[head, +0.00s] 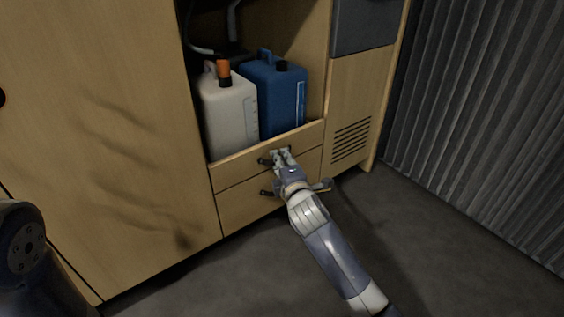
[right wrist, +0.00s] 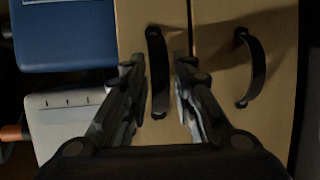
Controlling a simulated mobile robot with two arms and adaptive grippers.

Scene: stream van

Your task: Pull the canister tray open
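The canister tray (head: 235,170) is the upper wooden front in the cabinet, looking flush with the drawer below. It holds a white canister (head: 230,115) with an orange cap and a blue canister (head: 275,95) with a black cap. My right gripper (head: 277,152) is at the tray front and partly hides its black handle (head: 264,161). In the right wrist view, the fingers (right wrist: 160,62) are apart, one on each side of the tray's handle (right wrist: 157,45). I cannot tell whether they touch it. My left gripper is out of view.
A lower drawer (head: 240,210) with its own black handle (head: 268,193) sits just below; that handle also shows in the right wrist view (right wrist: 257,70). A tall wooden door (head: 100,130) is left. Grey floor (head: 430,220) in front is clear. A ribbed wall (head: 490,120) stands right.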

